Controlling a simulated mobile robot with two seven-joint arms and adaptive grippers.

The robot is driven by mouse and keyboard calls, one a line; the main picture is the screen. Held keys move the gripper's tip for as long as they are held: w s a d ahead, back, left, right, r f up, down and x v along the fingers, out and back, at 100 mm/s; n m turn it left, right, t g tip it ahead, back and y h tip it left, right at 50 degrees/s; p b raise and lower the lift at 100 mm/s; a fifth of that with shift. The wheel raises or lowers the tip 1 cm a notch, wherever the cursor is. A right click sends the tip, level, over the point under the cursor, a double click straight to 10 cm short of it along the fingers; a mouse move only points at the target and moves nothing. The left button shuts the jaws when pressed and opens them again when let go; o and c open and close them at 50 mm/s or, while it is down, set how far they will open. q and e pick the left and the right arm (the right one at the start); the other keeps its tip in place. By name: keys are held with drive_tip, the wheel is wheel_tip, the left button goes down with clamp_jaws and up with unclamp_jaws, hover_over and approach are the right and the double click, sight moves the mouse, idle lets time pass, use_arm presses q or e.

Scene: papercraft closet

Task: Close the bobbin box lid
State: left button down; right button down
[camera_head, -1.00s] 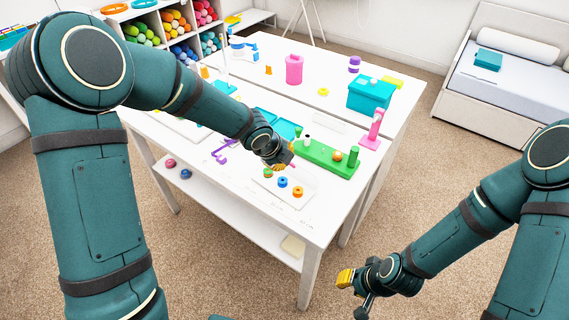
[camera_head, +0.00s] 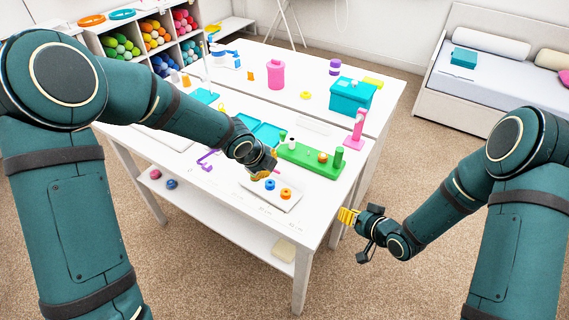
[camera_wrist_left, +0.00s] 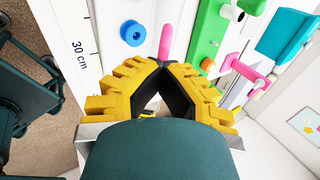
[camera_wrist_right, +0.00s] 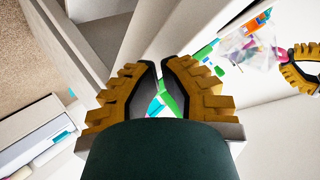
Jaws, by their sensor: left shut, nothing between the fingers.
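A low white tray or box (camera_head: 268,198) holds bobbins, with a blue bobbin (camera_head: 270,184) and an orange bobbin (camera_head: 286,194) showing near the table's front edge. I cannot make out its lid. My left gripper (camera_head: 268,172) is shut and empty over the tray's far side, hiding part of it. In the left wrist view the blue bobbin (camera_wrist_left: 133,33) lies just ahead of the fingertips (camera_wrist_left: 164,64), beside a pink rod (camera_wrist_left: 166,42). My right gripper (camera_head: 346,216) looks shut and empty, off the table's right front edge. A see-through shape (camera_wrist_right: 250,50) shows beside the left gripper in the right wrist view.
A green block (camera_head: 308,160) with pegs stands behind the tray, with a pink stand (camera_head: 358,130) to its right. A teal box (camera_head: 350,97) stands farther back. Flat teal trays (camera_head: 262,132) lie behind the left gripper. The floor right of the table is clear.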

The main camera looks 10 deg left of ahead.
use_arm(q)
drive_tip(key=shift+f, duration=0.1)
use_arm(e)
drive_tip(key=w+a+r+y, duration=0.1)
drive_tip(key=r, duration=0.1)
drive_tip(key=w+a+r+y, duration=0.1)
drive_tip(key=a+r, duration=0.1)
drive_tip(key=w+a+r+y, duration=0.1)
drive_tip(key=r, duration=0.1)
drive_tip(key=shift+a+r+n+y, duration=0.35)
drive_tip(key=shift+r+n+y, duration=0.05)
drive_tip(key=w+a+r+n+g+y, duration=0.15)
drive_tip(key=a+r+y, duration=0.25)
drive_tip(key=r, duration=0.4)
drive_tip(key=shift+n, duration=0.35)
drive_tip(key=x, duration=0.9)
drive_tip(key=shift+s+a, duration=0.15)
drive_tip(key=shift+s+a+f, duration=0.4)
drive_tip(key=shift+f, duration=0.15)
drive_tip(key=shift+s+a+f, duration=0.4)
drive_tip(key=shift+f, duration=0.15)
drive_tip(key=shift+s+a+f, duration=0.2)
drive_tip(key=shift+f, duration=0.1)
